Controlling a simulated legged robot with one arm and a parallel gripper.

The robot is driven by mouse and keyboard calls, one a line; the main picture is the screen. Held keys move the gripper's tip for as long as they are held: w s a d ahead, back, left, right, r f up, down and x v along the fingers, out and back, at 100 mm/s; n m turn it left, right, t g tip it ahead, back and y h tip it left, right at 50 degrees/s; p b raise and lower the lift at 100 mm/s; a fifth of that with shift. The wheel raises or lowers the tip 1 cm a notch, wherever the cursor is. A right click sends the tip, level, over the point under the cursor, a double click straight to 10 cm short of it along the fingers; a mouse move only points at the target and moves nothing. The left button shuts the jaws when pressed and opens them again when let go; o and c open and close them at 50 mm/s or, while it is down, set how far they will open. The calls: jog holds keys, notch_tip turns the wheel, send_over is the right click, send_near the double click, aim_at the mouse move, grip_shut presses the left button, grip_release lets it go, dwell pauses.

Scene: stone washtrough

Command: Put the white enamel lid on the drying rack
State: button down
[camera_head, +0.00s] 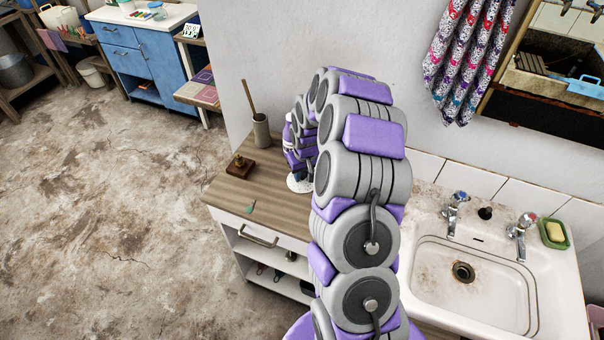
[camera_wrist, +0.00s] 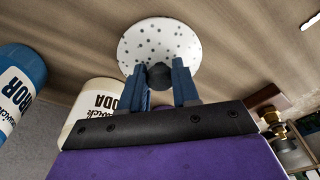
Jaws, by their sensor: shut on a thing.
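The white enamel lid (camera_wrist: 182,39) has dark speckles and a dark round knob (camera_wrist: 158,76). In the wrist view my gripper (camera_wrist: 166,82) has its two blue fingers on either side of the knob, shut on it. In the head view the lid (camera_head: 297,184) shows as a white edge low over the wooden cabinet top, partly hidden by my arm. I cannot tell whether it touches the top. My fingers are hard to make out there. I cannot make out a drying rack in either view.
The wooden cabinet top (camera_head: 224,190) holds a crock with a stick (camera_head: 261,131), a brass piece on a wooden block (camera_head: 240,166) and a small green item (camera_head: 251,207). A cream soda container (camera_wrist: 92,100) and a blue container (camera_wrist: 18,85) stand nearby. A white sink (camera_head: 480,275) is at right.

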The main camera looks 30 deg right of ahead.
jog(key=c, duration=1.3)
grip_release()
jog(key=o, duration=0.5)
